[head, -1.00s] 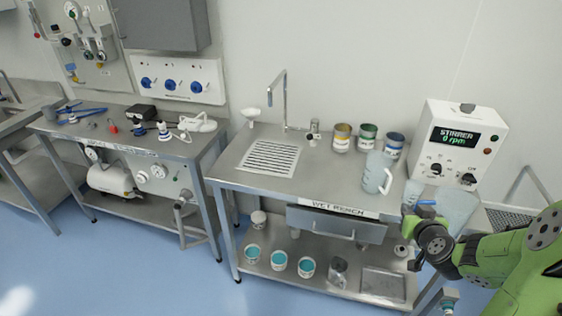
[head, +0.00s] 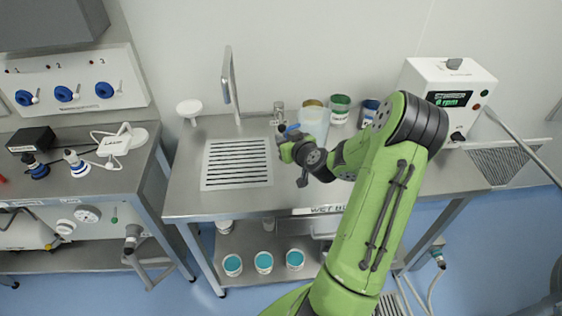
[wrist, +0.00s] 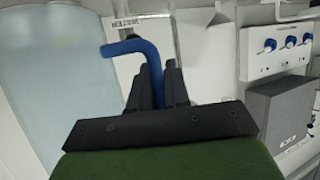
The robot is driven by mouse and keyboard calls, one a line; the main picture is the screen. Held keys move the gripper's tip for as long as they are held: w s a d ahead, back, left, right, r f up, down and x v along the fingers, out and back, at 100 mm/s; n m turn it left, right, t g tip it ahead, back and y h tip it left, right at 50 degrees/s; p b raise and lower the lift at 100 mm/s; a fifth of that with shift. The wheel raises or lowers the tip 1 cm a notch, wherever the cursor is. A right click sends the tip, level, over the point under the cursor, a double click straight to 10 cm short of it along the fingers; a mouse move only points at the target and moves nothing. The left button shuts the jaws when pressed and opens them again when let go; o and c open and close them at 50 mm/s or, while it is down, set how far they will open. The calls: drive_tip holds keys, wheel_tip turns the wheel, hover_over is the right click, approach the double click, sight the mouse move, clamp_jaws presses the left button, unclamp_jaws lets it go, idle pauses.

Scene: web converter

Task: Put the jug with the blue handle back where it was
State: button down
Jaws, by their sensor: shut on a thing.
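My gripper (head: 290,142) is shut on the blue handle (wrist: 148,62) of a pale, translucent jug. In the head view the jug's body (head: 315,120) is just right of the gripper, near the tap and in front of the cans. The jug body (wrist: 50,85) fills the left of the wrist view, beside the fingers. Its base is hidden by the arm in the head view, so I cannot tell whether it touches the wet bench (head: 195,150).
A drain grid (head: 237,163) lies left of my gripper, with a tap (head: 230,80) behind it. A green-labelled can (head: 340,108) and blue-labelled can (head: 368,112) stand at the back. The stirrer (head: 450,95) is at the right. My arm covers the bench's middle.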

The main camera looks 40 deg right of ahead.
drive_tip(key=f, duration=0.4)
drive_tip(key=f+b, duration=0.1)
drive_tip(key=f, duration=0.3)
drive_tip(key=shift+s+f, duration=0.2)
drive_tip(key=shift+f, duration=0.05)
drive_tip(key=shift+s+d+f, duration=0.15)
drive_tip(key=shift+f+b, duration=0.15)
drive_tip(key=shift+b, duration=0.2)
drive_tip(key=c, duration=1.1)
unclamp_jaws()
